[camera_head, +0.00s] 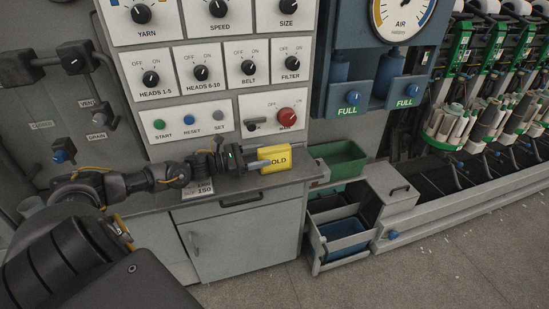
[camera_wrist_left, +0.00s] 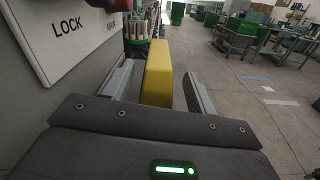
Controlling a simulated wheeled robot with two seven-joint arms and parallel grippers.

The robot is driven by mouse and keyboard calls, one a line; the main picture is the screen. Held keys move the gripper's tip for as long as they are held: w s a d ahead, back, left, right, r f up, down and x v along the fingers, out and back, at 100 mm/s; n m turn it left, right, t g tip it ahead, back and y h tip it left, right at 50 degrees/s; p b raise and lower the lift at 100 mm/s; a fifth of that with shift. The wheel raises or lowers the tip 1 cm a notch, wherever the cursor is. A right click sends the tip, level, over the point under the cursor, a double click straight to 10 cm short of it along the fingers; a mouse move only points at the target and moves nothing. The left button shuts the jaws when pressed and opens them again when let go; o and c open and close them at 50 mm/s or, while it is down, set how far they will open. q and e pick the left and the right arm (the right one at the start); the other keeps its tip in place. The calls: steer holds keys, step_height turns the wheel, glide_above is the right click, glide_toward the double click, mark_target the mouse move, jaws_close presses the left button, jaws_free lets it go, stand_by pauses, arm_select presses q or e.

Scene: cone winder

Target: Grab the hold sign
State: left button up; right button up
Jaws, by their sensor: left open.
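The hold sign (camera_head: 274,158) is a yellow block with dark letters, of which "OLD" shows. It is at the right part of the grey counter under the control panel. My left gripper (camera_head: 256,158) reaches it from the left in the head view, and one finger covers the start of the word. In the left wrist view the yellow sign (camera_wrist_left: 157,74) stands upright between the two fingers (camera_wrist_left: 158,88) of my open left gripper. A gap shows on the right side of the sign; the left finger is closer to it. My right gripper is not in view.
The panel (camera_head: 273,110) with a red knob rises right behind the sign. A small card (camera_head: 198,188) reading 150 hangs at the counter's (camera_head: 245,186) front edge. Green (camera_head: 341,160) and blue (camera_head: 345,236) bins stand to the right.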

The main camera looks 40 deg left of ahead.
mark_target(274, 148)
arm_select(q)
steer(key=shift+r+p+x, duration=0.15)
steer(key=shift+p+x, duration=0.55)
steer(key=shift+x, duration=0.45)
steer(key=shift+r+p+x, duration=0.2)
steer(key=shift+p+x, duration=0.5)
steer(key=shift+x, duration=0.45)
steer(key=shift+w+d+f, duration=0.15)
steer(key=shift+w+d, duration=0.05)
steer(key=shift+w, duration=0.15)
steer(key=c, duration=1.1)
steer(key=shift+r+b, duration=0.55)
steer(key=s+d+b, duration=0.1)
steer(key=s+d, duration=0.2)
steer(key=d, duration=0.2)
steer(key=s+d+b, duration=0.2)
steer(key=s+d, duration=0.2)
steer(key=s+d+b, duration=0.2)
steer(key=s+d, duration=0.1)
steer(key=d, duration=0.2)
steer(key=shift+s+d+r, duration=0.15)
steer(key=shift+s+d, duration=0.05)
steer(key=shift+d, duration=0.2)
